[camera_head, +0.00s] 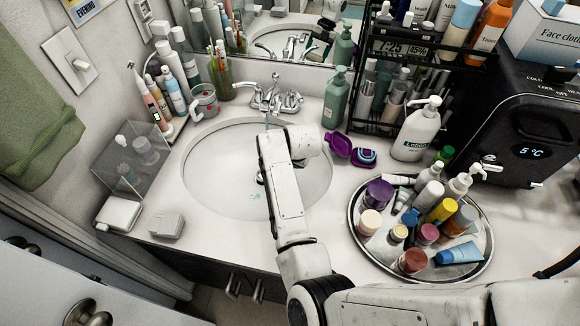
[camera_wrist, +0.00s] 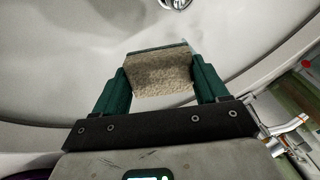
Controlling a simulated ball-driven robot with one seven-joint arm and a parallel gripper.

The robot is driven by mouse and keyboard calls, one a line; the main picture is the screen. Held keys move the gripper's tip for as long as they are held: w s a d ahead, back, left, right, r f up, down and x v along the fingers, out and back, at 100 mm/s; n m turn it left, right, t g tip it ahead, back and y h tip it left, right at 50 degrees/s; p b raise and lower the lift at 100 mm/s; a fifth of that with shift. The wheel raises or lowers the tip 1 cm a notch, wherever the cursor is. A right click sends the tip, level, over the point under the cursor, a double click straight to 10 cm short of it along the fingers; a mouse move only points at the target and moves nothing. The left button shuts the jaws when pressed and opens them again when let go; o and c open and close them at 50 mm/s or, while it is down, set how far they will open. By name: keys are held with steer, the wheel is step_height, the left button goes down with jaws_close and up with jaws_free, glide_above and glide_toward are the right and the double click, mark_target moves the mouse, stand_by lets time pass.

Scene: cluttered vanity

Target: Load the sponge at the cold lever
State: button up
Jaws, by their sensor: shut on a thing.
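My gripper (camera_wrist: 158,68) has two dark green fingers, shut on a tan, rough-faced sponge (camera_wrist: 163,76) with a thin dark green edge. It holds the sponge over the white sink basin (camera_head: 220,165). In the head view my arm hides the fingers and the sponge. A chrome faucet (camera_head: 275,99) with two side levers stands behind the basin. Its right lever (camera_head: 293,100) is clear of my arm. I cannot read which lever is cold. Chrome parts of the faucet (camera_wrist: 290,128) show at the right in the wrist view, apart from the sponge.
A round tray (camera_head: 482,268) crowded with bottles is at front right. Counter front left holds a small white box (camera_head: 167,226).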

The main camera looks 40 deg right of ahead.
steer(key=w+d+f+b, duration=0.1)
steer(key=w+d+b, duration=0.2)
steer(key=w+b, duration=0.4)
steer(key=shift+w+f, duration=0.4)
steer(key=shift+w, duration=0.1)
steer(key=shift+d, duration=0.1)
stand_by(0.4)
steer(key=s+a+p, duration=0.1)
steer(key=s+p, duration=0.1)
steer(key=s+a+p, duration=0.1)
steer(key=s+p, duration=0.4)
steer(key=shift+a+r, duration=0.1)
steer(key=shift+a, duration=0.3)
steer(key=shift+s+a, duration=0.1)
steer(key=shift+s, duration=0.1)
stand_by(1.2)
